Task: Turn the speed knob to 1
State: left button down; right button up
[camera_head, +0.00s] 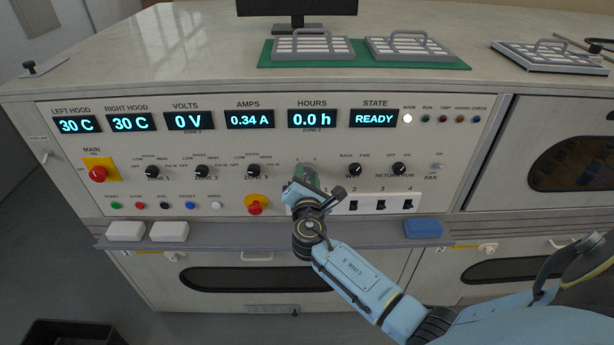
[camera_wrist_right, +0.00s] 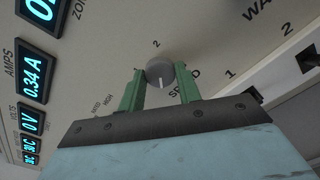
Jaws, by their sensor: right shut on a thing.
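The speed knob (camera_wrist_right: 160,73) is a small round grey knob on the white panel, with a pale pointer line on its lower part in the right wrist view. A "2" is printed above it and the word "SPEED" below it. My right gripper (camera_wrist_right: 161,88) has its two green fingers on either side of the knob, shut on it. In the head view my right gripper (camera_head: 304,182) is at the panel below the hours display and hides the knob. Which number the pointer marks is unclear. My left gripper is not in view.
Zone knobs (camera_head: 253,171) are left of the gripper; the emergency stop (camera_head: 256,205) is below left. Numbered switches (camera_head: 381,205) are close on the right. A ledge (camera_head: 350,236) runs below, with a blue block (camera_head: 423,228). The state display (camera_head: 374,118) reads READY.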

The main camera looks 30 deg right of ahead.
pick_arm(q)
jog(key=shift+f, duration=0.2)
pick_arm(e)
jog(key=shift+f, duration=0.1)
